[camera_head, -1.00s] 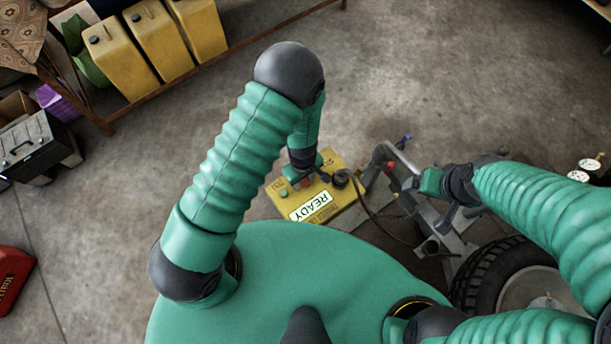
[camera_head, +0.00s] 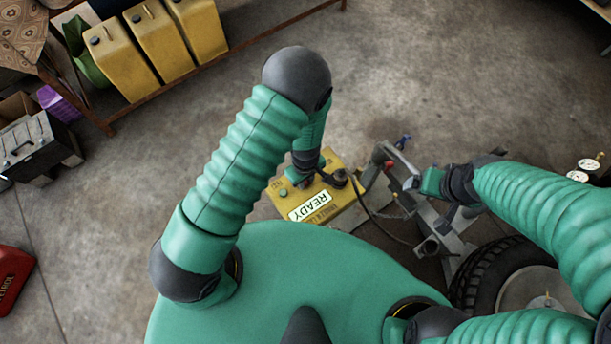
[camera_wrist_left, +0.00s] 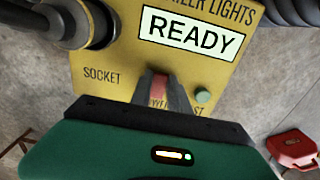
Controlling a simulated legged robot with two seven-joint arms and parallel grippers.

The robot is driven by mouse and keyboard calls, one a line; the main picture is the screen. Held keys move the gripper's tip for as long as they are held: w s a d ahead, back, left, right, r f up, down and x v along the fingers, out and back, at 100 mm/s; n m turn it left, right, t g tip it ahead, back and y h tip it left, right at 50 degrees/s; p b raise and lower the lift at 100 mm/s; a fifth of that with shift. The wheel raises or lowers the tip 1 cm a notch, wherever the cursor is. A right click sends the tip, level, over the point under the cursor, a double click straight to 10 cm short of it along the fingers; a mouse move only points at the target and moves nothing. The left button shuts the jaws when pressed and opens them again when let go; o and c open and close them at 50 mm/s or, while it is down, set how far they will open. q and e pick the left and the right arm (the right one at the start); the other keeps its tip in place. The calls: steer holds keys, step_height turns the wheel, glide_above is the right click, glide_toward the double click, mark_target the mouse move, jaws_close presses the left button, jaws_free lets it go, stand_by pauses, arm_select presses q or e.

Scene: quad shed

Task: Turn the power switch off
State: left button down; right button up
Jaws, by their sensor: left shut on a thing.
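A yellow control box (camera_head: 335,205) with a white READY label (camera_head: 310,205) sits low in front of my body. In the left wrist view the box (camera_wrist_left: 115,75) shows the READY label (camera_wrist_left: 190,36), the word SOCKET and a green button (camera_wrist_left: 203,95). A red switch (camera_wrist_left: 170,90) stands on its face, partly hidden by my left gripper (camera_wrist_left: 160,102). The left gripper is shut on the red switch. In the head view my left gripper (camera_head: 300,178) is over the box's upper left part. My right gripper (camera_head: 430,183) is beside a grey metal frame; its fingers are unclear.
A black plug with a cable (camera_head: 340,178) sits on the box's right end. The metal frame (camera_head: 400,170) and a tyre (camera_head: 500,270) lie to the right. Yellow cans (camera_head: 120,60) stand on a shelf at the upper left. The floor between is clear.

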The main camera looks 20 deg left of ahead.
arm_select(q)
steer(key=shift+w+r, duration=0.1)
steer(key=shift+w, duration=0.2)
steer(key=shift+a+r, duration=0.1)
steer(key=shift+w+a+g+h+p, duration=0.1)
steer(key=shift+a+g+h+p, duration=0.05)
steer(key=shift+g+h+p, duration=0.3)
steer(key=shift+a+h, duration=0.2)
steer(key=shift+h, duration=0.05)
steer(key=c, duration=1.3)
jaws_free()
steer(key=shift+d, duration=0.2)
steer(key=shift+o, duration=0.3)
steer(key=shift+a, duration=0.1)
